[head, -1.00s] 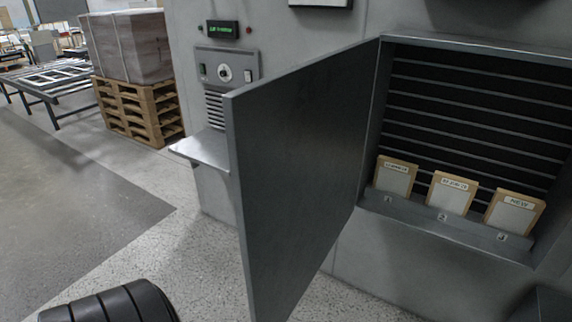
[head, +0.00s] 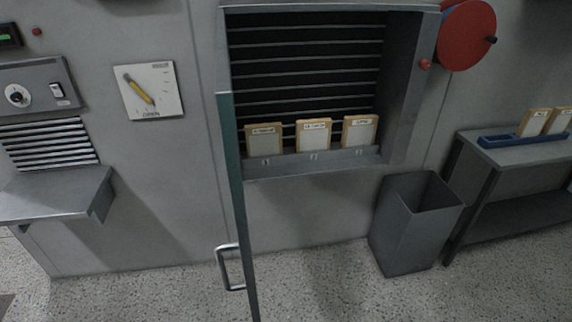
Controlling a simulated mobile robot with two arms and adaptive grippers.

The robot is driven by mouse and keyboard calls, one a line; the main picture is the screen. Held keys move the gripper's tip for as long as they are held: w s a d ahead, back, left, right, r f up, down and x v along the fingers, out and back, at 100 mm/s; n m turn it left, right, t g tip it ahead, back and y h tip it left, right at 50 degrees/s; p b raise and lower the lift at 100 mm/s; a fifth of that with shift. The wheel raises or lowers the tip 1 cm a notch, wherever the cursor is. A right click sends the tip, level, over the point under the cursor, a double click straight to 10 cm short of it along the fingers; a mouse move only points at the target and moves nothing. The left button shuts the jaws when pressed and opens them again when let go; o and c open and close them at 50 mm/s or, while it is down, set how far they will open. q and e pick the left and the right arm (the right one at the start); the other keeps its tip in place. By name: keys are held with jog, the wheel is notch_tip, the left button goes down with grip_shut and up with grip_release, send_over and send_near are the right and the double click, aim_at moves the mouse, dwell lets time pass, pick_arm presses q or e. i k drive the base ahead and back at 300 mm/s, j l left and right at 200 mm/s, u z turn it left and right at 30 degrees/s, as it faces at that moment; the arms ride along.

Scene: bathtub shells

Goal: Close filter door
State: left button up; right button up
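The filter door (head: 238,200) is a grey panel standing open, hinged at the left side of the filter cabinet (head: 232,8). I see it almost edge-on, swung out toward me. A silver bar handle (head: 229,268) is on its left face, low down. Inside the cabinet, three framed filters stand in a row on the ledge: left (head: 265,139), middle (head: 314,135) and right (head: 360,131). Their labels are too small to read surely. Neither of my grippers shows in the head view.
A grey bin (head: 402,230) stands below right of the cabinet, beside a grey table (head: 525,152) with a blue tray (head: 492,142). A metal shelf (head: 55,195) juts out at left. A red disc (head: 467,33) is at upper right. Speckled floor in front looks clear.

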aim_at(223, 94)
jog(key=i+j, duration=0.1)
jog(key=j, duration=0.35)
jog(key=i+j, duration=0.1)
jog(key=j, duration=0.35)
jog(key=k+j+z, duration=0.15)
jog(key=k+j, duration=0.5)
